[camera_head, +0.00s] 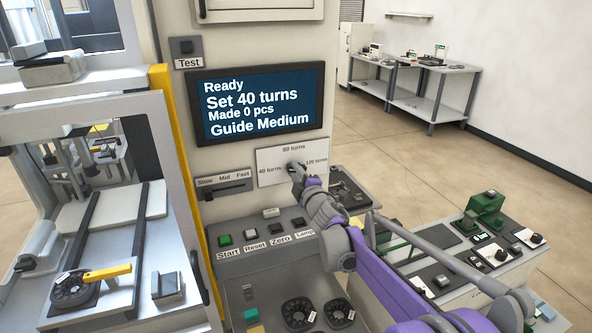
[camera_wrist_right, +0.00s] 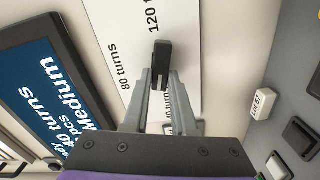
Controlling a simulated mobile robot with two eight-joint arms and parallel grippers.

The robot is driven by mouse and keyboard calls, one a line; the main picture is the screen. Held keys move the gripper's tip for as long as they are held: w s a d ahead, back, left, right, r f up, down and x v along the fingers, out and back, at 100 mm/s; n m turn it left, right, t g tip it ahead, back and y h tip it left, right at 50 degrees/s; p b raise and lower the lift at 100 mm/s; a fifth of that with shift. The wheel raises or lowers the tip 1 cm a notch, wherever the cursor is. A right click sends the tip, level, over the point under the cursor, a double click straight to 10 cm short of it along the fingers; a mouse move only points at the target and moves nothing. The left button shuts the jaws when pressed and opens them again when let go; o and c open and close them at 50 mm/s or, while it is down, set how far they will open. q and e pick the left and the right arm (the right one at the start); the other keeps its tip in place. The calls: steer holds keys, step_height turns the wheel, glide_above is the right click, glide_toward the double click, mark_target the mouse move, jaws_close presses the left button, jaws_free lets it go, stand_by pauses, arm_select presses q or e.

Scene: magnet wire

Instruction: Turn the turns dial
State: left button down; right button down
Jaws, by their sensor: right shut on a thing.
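The turns dial is a small black knob (camera_wrist_right: 161,62) on a white plate (camera_head: 272,170) marked 40, 80 and 120 turns. In the head view the plate sits below the screen, and my right gripper (camera_head: 297,174) reaches its middle and mostly hides the knob. In the right wrist view my right gripper (camera_wrist_right: 161,76) is shut on the knob, with one grey finger on each side. The screen (camera_head: 258,101) reads Ready, Set 40 turns, Made 0 pcs, Guide Medium. My left gripper is not in view.
A Slow-Mid-Fast slider (camera_head: 224,187) sits left of the plate. Below is a sloped panel with a green Start button (camera_head: 225,240) and other buttons. A yellow post (camera_head: 180,180) and a winding machine stand at left. A bench with green devices (camera_head: 486,205) is at right.

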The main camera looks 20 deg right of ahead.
steer(key=shift+f+n+p, duration=0.1)
steer(key=shift+n+p, duration=0.25)
steer(key=shift+n, duration=1.15)
steer(key=c, duration=0.7)
jaws_free()
steer(key=s, duration=0.3)
steer(key=s+b, duration=0.1)
steer(key=s, duration=0.7)
steer(key=shift+a+b, duration=0.35)
steer(key=shift+b, duration=0.05)
